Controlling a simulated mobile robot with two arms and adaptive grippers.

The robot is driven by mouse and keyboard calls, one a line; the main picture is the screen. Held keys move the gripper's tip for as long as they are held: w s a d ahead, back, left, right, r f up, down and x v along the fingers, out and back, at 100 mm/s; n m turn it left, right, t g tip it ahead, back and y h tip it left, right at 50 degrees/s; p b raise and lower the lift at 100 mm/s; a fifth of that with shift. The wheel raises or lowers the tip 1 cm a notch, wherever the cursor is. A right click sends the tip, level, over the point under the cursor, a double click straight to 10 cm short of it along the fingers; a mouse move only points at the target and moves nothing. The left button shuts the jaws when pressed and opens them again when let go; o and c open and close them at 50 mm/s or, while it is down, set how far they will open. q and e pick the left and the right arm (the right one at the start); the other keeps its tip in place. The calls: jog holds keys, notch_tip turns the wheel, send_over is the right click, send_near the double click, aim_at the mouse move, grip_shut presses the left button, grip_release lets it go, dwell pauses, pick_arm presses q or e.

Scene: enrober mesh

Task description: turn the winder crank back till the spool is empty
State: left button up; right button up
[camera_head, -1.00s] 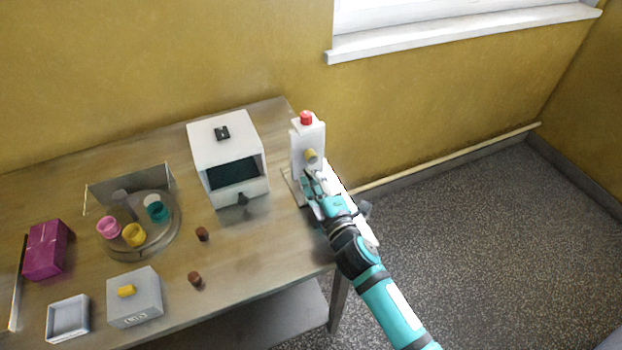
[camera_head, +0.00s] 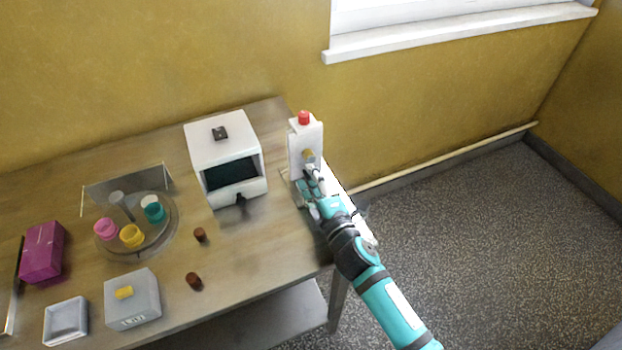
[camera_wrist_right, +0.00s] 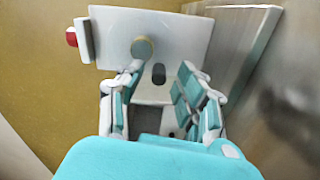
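The winder (camera_head: 298,140) is a white upright block with a red cap on top, at the right end of the table. A yellowish round part (camera_head: 308,155) sits on its face; it also shows in the right wrist view (camera_wrist_right: 142,47). A dark rounded peg, perhaps the crank's handle (camera_wrist_right: 158,73), stands beside it in the wrist view. My right gripper (camera_head: 312,180) is close in front of the winder. In the wrist view its fingers (camera_wrist_right: 157,92) are apart, with the peg between and beyond their tips. I cannot make out any winding on the spool. My left gripper is out of view.
A white box with a dark opening (camera_head: 222,140) stands left of the winder. A round tray (camera_head: 150,245) with coloured cups, two brown pieces (camera_head: 194,281), a grey box (camera_head: 133,305) and a magenta box (camera_head: 42,252) lie further left. Open floor is right of the table.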

jog(key=shift+d, duration=0.1)
jog(key=v, duration=1.2)
